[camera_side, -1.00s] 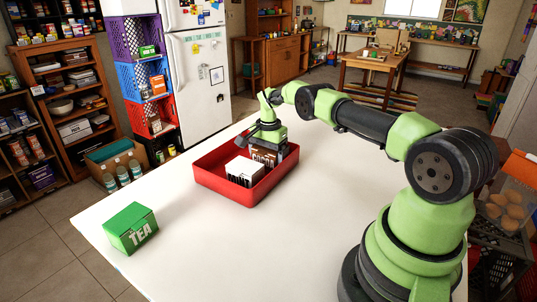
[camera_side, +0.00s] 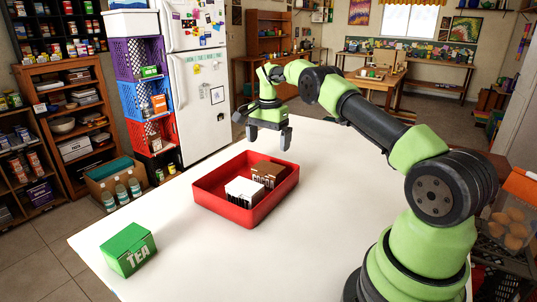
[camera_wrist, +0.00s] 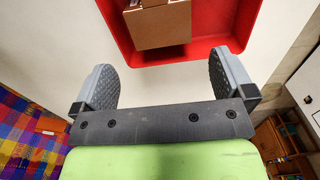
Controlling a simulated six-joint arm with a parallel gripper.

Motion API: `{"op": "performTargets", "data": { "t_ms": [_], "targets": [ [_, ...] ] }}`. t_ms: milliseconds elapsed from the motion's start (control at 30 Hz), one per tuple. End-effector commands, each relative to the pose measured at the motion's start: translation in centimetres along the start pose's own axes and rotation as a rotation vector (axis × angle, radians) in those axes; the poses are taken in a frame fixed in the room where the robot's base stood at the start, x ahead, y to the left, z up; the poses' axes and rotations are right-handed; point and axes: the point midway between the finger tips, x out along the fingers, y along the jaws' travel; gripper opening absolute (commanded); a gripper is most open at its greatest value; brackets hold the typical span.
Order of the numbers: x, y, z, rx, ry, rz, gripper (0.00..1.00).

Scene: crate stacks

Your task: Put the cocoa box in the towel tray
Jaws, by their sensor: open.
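The brown cocoa box (camera_side: 268,174) sits in the red tray (camera_side: 250,216) on the white table, beside a white box (camera_side: 244,191). In the wrist view the brown box (camera_wrist: 160,26) shows at the top, inside the red tray (camera_wrist: 228,22). My gripper (camera_side: 269,136) is raised above the tray's far side, fingers apart and empty. In the wrist view the gap between the fingers (camera_wrist: 164,76) holds nothing. I cannot tell which container is the towel tray.
A green tea box (camera_side: 129,250) stands at the table's front left. A floor box (camera_side: 112,176) with a teal item and bottles is beyond the table's left edge. Purple, blue and red crates (camera_side: 162,132) are stacked by the fridge. The table right of the tray is clear.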

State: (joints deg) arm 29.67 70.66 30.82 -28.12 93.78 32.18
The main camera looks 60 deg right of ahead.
Motion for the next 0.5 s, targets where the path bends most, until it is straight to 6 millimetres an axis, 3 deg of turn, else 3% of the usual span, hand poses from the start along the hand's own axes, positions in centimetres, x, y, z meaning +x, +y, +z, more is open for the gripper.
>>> {"op": "performTargets", "data": {
  "t_ms": [167, 267, 367, 500],
  "targets": [
    [-2.4, -0.3, 0.8, -0.04, 0.005, -0.02, 1.0],
    [-5.7, -0.5, 2.6, -0.126, 0.015, -0.059, 1.0],
    [-9.9, -0.2, 5.6, -0.251, 0.03, -0.117, 1.0],
    [-15.3, 1.9, 10.1, -0.432, 0.055, -0.205, 1.0]
  ]
}}
